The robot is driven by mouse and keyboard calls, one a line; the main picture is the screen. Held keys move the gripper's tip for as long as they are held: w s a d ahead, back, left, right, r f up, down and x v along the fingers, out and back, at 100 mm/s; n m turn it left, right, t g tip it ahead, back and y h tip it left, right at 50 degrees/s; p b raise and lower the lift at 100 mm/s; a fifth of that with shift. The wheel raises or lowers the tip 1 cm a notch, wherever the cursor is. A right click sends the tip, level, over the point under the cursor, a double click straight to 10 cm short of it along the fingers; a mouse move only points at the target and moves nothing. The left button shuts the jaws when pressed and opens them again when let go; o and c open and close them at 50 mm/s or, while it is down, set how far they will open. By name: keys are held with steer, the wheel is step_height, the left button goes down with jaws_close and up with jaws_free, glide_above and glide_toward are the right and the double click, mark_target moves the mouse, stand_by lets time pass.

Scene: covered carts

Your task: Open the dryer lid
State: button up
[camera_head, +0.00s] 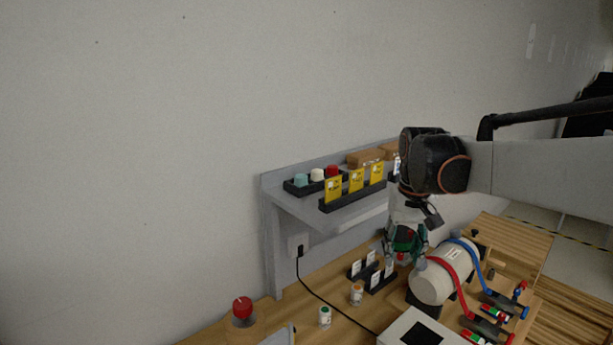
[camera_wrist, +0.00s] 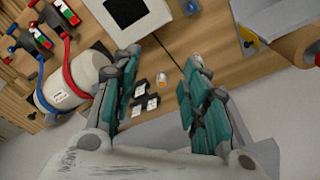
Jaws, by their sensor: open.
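A white box with a dark square panel on top (camera_head: 395,338) stands at the bottom edge of the head view. It also shows at the top of the wrist view (camera_wrist: 108,20), flat and closed as far as I can see. Which thing is the dryer is not labelled legibly. My gripper (camera_head: 405,252) hangs above the bench, left of the white cylinder. The box lies beyond the fingertips, a little to the left.
Black card holders (camera_head: 382,284), small jars (camera_head: 357,294) and a red-topped knob (camera_head: 242,307) are on the bench. A grey shelf (camera_head: 305,208) with coloured caps stands behind.

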steer(key=s+a+f+t+b, duration=0.1)
steer(key=s+f+b, duration=0.1)
steer(key=s, duration=0.4)
steer(key=s+a+f+t+b, duration=0.1)
steer(key=s+f+t+b, duration=0.1)
steer(key=s, duration=0.4)
steer(key=shift+s+f+n+b, duration=0.25)
steer(key=shift+n+b, duration=0.05)
steer(key=shift+b, duration=0.05)
steer(key=s+f+t+b, duration=0.1)
steer(key=s+f, duration=0.2)
steer(key=s+f+t+b, duration=0.1)
steer(key=s+f+b, duration=0.1)
steer(key=s+f, duration=0.1)
steer(key=s+a+f+t+b, duration=0.1)
steer(key=s+f, duration=0.2)
steer(key=s, duration=0.1)
steer(key=shift+s+a+f+n, duration=0.1)
steer(key=shift+s+f+n, duration=0.05)
steer(key=shift+f+n, duration=0.2)
